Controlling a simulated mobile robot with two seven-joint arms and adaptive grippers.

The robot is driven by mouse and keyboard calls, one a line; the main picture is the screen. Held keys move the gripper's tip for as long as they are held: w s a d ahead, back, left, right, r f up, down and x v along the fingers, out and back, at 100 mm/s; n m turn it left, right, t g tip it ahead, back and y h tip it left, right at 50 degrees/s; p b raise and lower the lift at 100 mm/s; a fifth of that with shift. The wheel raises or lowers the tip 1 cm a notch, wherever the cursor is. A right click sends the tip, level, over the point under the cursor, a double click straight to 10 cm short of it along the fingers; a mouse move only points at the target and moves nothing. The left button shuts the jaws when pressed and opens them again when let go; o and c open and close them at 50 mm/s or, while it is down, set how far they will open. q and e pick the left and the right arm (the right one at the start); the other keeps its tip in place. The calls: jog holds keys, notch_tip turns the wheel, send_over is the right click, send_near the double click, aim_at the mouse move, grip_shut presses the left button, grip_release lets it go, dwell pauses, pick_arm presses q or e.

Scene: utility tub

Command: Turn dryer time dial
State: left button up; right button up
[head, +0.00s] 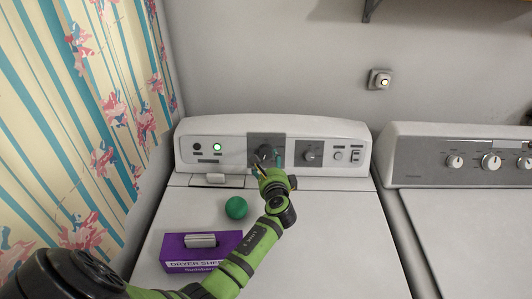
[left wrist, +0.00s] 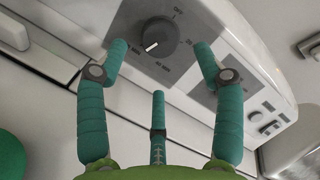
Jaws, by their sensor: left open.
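The dryer (head: 300,215) is the white machine in the middle of the head view. Its dark round time dial (head: 264,152) sits on a dark grey panel on the raised console. In the left wrist view, the dial (left wrist: 157,37) has a white pointer mark toward its lower left and printed minute marks around it. My left gripper (head: 266,164) is in front of the dial. In the left wrist view, its green fingers (left wrist: 161,52) are spread, one on each side below the dial, with a third finger between them lower down. I cannot tell whether any finger touches the panel.
A purple dryer sheets box (head: 205,258) and a green ball (head: 236,208) are on the dryer top near my left arm. A second knob (head: 309,154) and a lit green button (head: 217,147) flank the dial. Another white machine (head: 475,240) stands to the right.

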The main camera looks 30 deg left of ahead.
aim_at(266, 154)
pick_arm(q)
jog(key=x, duration=0.4)
jog(key=shift+w+a+f, duration=0.1)
jog(key=shift+w+a, duration=0.05)
jog(key=shift+a, duration=0.05)
jog(key=shift+w+a+f, duration=0.1)
jog(key=shift+w+a, duration=0.15)
jog(key=shift+w, duration=0.1)
jog(key=c, duration=1.1)
pick_arm(e)
jog(key=shift+w+a+r, duration=0.1)
jog(key=shift+a, duration=0.2)
